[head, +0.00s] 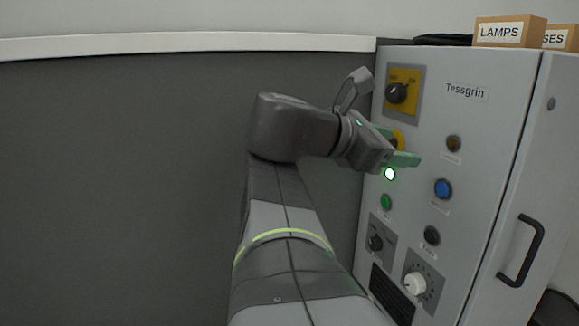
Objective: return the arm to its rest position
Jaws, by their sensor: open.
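My arm rises from the bottom middle of the head view and bends right at its elbow. My gripper (407,150), with green fingers, is open in front of the upper left part of a grey control cabinet (490,130) marked Tessgrin. I see nothing held between the fingers. A yellow part (398,138) shows behind the fingers and is mostly hidden. I cannot tell whether the fingers touch the panel.
The cabinet bears a black rotary switch (396,93) on a yellow plate, a lit green-white lamp (390,174), a blue button (443,188), a white knob (415,284) and a door handle (521,250). A LAMPS box (510,32) sits on top. Left of my arm is clear.

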